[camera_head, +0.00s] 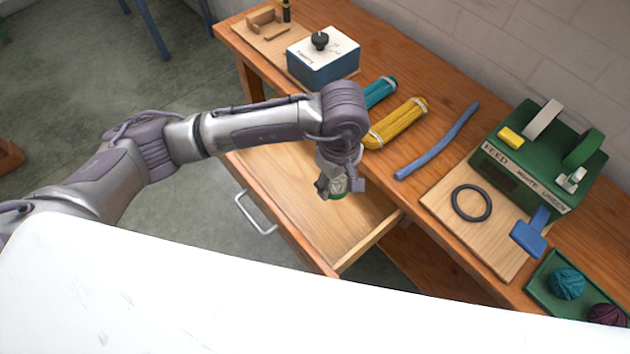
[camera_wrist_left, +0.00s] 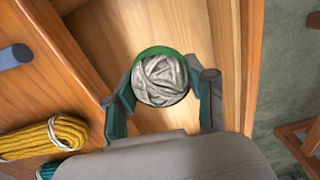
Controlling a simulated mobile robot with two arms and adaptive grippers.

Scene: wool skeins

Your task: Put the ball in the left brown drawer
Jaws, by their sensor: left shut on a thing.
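My left gripper (camera_head: 337,188) hangs over the open brown drawer (camera_head: 283,195), which is pulled out from the wooden bench. In the left wrist view the gripper (camera_wrist_left: 165,90) is shut around a grey-white wool ball (camera_wrist_left: 161,82) with a green rim behind it. The drawer's bare floor (camera_wrist_left: 150,30) shows behind the ball. In the head view the ball is mostly hidden by the fingers, and a bit of green shows below them. I cannot tell the ball's height over the drawer floor. My right gripper is not in view.
On the bench (camera_head: 440,150) lie a yellow skein (camera_head: 397,122), a teal skein (camera_head: 380,91) and a blue rod (camera_head: 437,143). A green machine (camera_head: 530,160), a black ring (camera_head: 471,203) and a green tray (camera_head: 545,292) with wool balls are at right. A drawer handle (camera_head: 253,214) sticks out in front.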

